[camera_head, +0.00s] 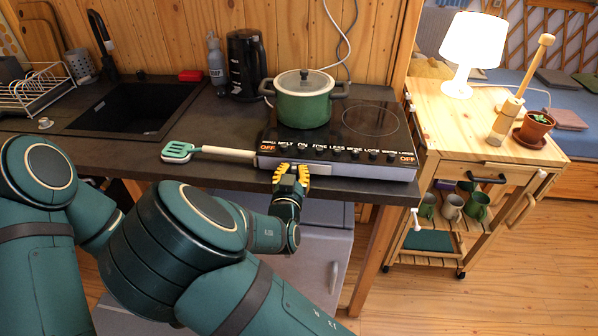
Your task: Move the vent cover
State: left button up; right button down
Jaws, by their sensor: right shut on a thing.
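A long pale grey-lavender strip (350,171) runs along the front of the black cooktop; I take it to be the vent cover. My right gripper (291,173), with yellow fingertips, is at the left part of this strip, shut on it. The fingers hide a short piece of the strip, and the exact grip is small and hard to make out. My left gripper is not in view.
A green lidded pot (303,104) stands on the cooktop (367,119). A green-headed spatula (211,151) lies left of it on the dark counter. A kettle (246,65) and sink (135,107) are behind. A wooden cart (450,128) with a lamp (471,47) stands right.

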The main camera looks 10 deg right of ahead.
jog(key=c, duration=0.9)
grip_release()
jog(key=shift+w+a, duration=0.15)
jog(key=shift+a, duration=0.1)
jog(key=shift+c, duration=0.2)
jog(key=shift+s, duration=0.2)
jog(key=v, duration=1.1)
jog(key=shift+s, duration=0.35)
jog(key=shift+a, duration=0.1)
